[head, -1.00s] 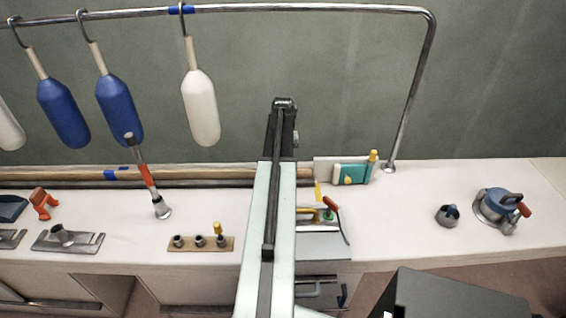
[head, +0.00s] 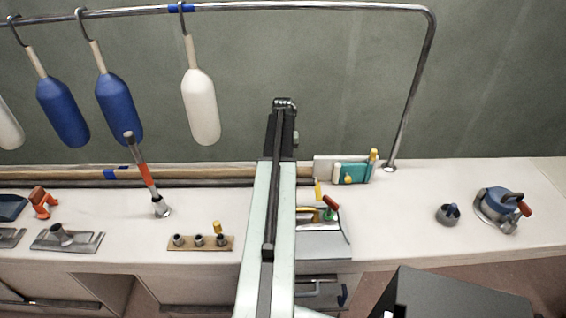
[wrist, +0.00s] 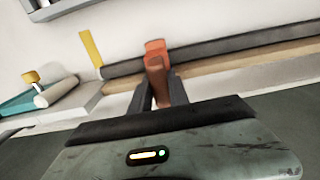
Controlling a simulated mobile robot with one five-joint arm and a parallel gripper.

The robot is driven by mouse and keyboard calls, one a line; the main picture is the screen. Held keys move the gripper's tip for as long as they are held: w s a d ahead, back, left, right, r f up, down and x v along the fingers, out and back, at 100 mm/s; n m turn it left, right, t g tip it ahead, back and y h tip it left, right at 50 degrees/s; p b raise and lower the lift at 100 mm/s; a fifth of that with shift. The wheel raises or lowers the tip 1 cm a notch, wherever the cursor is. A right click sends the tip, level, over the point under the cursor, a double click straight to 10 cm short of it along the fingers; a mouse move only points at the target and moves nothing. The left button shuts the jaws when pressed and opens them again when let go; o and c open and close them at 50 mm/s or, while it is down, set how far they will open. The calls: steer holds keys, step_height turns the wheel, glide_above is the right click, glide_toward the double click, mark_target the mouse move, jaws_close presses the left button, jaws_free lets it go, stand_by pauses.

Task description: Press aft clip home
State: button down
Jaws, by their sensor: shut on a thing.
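In the wrist view my gripper (wrist: 157,92) is shut on an orange clip (wrist: 156,58), whose upper part sticks out beyond the fingers. The clip is in front of a dark rail with a wooden pole (wrist: 215,78); I cannot tell whether it touches them. In the head view the wooden pole (head: 200,173) lies along the back of the counter, with blue tape on it. My arm hides the gripper and held clip there. Another orange clip-like piece (head: 42,202) stands on the counter at the left.
A teal item (head: 352,172) sits beside a white block right of my arm. Blue and white fenders (head: 201,105) hang from the rail above.

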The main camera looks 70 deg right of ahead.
steer(key=shift+f+b, duration=0.35)
steer(key=shift+f, duration=0.05)
steer(key=c, duration=1.2)
jaws_free()
steer(key=shift+o, duration=0.2)
step_height(320, 180, up, 8)
steer(key=p, duration=0.8)
steer(key=shift+f, duration=0.1)
